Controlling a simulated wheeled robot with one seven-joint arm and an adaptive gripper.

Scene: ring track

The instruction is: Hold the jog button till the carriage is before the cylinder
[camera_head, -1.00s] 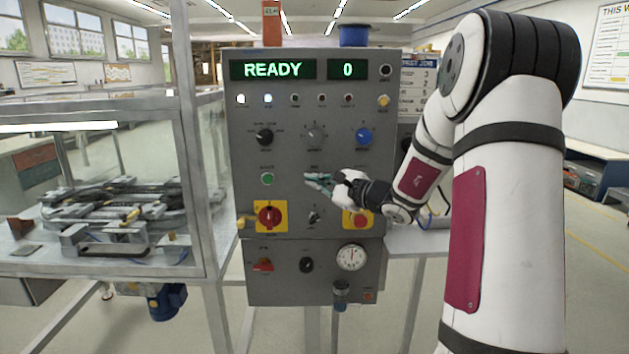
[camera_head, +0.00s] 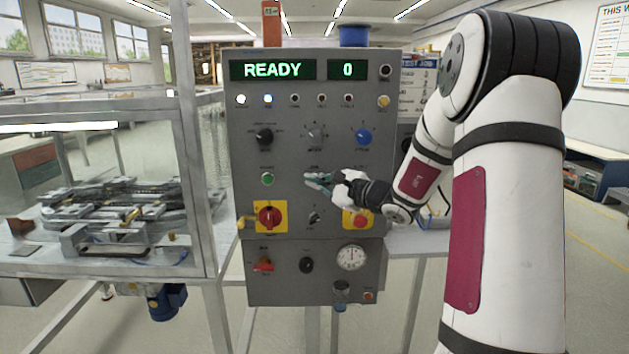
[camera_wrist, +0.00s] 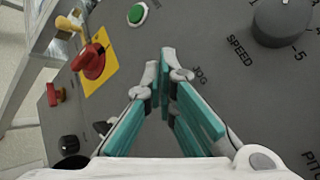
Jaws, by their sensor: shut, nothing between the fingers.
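The grey control panel (camera_head: 335,130) faces me and its displays read READY and 0. My gripper (camera_head: 318,181) is shut and empty, with its tips at the panel around the JOG label. The ring track (camera_head: 120,215) lies behind clear guarding at the left. Carriage and cylinder cannot be told apart there.
A green button (camera_head: 267,179) and a red switch on a yellow plate (camera_head: 269,216) sit left of my gripper. A red button on a yellow plate (camera_head: 359,221) is just below my wrist. The speed knob (camera_wrist: 283,18) is near my fingers.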

